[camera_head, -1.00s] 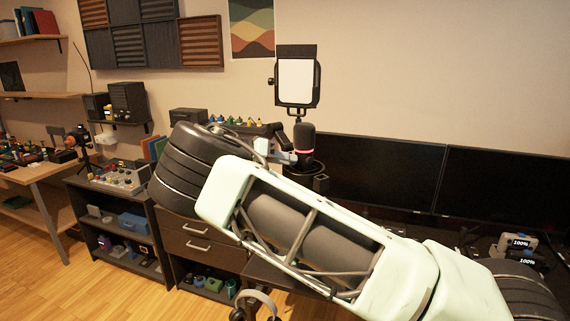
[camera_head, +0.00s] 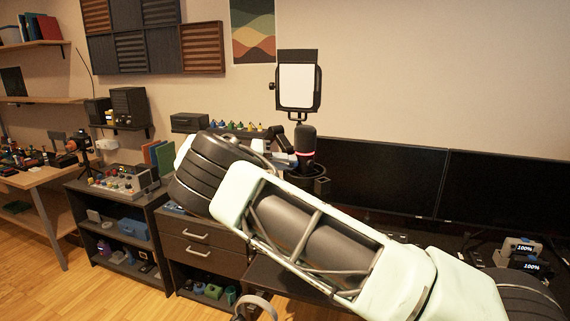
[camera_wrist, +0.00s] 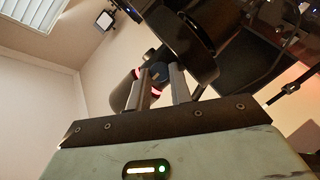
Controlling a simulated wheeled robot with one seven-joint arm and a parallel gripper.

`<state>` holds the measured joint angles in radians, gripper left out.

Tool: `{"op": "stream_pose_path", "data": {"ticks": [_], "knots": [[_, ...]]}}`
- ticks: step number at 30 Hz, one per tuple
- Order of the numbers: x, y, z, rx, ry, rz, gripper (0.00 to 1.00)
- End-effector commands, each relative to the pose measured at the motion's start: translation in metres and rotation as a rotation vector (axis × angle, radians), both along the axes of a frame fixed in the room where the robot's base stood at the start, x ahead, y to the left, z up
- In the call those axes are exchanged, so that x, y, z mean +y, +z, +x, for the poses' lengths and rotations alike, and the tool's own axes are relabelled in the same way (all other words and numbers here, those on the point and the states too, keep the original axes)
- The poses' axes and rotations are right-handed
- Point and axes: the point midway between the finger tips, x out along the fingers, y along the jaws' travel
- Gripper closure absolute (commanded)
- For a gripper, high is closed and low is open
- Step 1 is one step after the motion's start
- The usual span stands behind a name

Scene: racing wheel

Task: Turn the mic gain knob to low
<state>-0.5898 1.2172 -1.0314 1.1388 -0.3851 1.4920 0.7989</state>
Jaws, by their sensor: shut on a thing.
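The microphone (camera_head: 304,148) is a dark cylinder with a glowing red ring, upright in front of the wall, left of the monitors. In the wrist view the microphone (camera_wrist: 121,93) shows with its pink-red ring, partly behind my fingers. My gripper (camera_wrist: 160,80) has its two grey fingers closed around a small dark round part, the mic gain knob (camera_wrist: 158,73), at the microphone's body. The fingers hide most of the knob, and its marking cannot be read. In the head view my gripper (camera_head: 288,159) touches or nearly touches the microphone's left side; the knob is hidden there.
A white light panel (camera_head: 298,86) stands above the microphone. Two dark monitors (camera_head: 375,185) are at right. A mixer (camera_head: 122,182) sits on the left shelf unit, and a row of coloured knobs (camera_head: 238,126) lies behind my arm.

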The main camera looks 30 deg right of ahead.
Motion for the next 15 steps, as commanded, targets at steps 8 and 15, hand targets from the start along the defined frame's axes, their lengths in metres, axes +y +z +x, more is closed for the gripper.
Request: {"op": "stream_pose_path", "data": {"ticks": [8,15], "knots": [[-0.0001,0.0005,-0.0002,-0.001,-0.001,-0.001,0.62],[0.0000,-0.0005,-0.0001,0.000,0.000,0.001,0.57]]}}
